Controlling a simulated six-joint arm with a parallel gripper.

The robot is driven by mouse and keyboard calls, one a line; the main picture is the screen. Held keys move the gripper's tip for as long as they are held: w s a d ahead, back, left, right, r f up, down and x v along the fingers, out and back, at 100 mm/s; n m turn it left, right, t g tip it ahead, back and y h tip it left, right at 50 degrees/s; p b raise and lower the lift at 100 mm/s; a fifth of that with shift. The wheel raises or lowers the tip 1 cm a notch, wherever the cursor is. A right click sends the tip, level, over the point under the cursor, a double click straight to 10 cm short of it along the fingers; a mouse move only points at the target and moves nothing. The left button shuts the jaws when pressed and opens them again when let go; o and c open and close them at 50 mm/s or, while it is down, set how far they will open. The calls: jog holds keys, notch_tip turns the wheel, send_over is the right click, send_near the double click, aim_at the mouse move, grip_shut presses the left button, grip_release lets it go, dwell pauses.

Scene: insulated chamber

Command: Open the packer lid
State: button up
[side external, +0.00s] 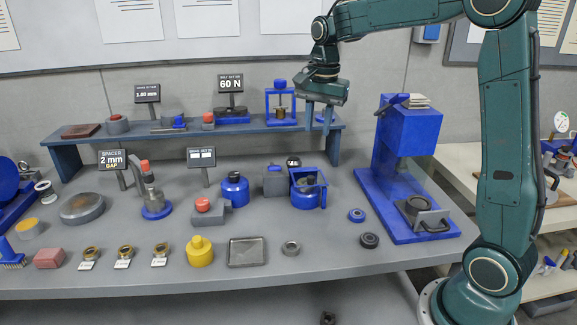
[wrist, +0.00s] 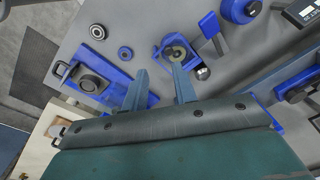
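No item is labelled as the packer. A blue round vessel with a square blue frame (side external: 308,199) stands mid-table in the side view; I cannot tell for certain that it is the packer, or how its lid sits. A blue framed piece with a grey disc inside (wrist: 175,50) shows beyond my fingertips in the wrist view and looks like the same thing. My gripper (side external: 317,122) points down above and behind it, near the raised shelf. Its two fingers are apart with nothing between them, as the wrist view also shows (wrist: 160,72).
A tall blue press (side external: 408,130) stands to the right, with a handled clamp on its base. A blue canister (side external: 235,190) and a grey block (side external: 275,184) stand left of the framed vessel. The raised shelf (side external: 180,136) runs behind. Small rings lie in front.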

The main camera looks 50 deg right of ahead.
jog(key=s+a+r+n+t, duration=0.1)
jog(key=s+a+n, duration=0.3)
jog(key=s, duration=0.2)
jog(key=s+a+r+n+t, duration=0.1)
jog(key=s+a+r+n, duration=0.1)
jog(key=s, duration=0.4)
jog(key=shift+s+a+r+n, duration=0.2)
jog(key=shift+a+r+n, duration=0.1)
jog(key=shift+a+n, duration=0.6)
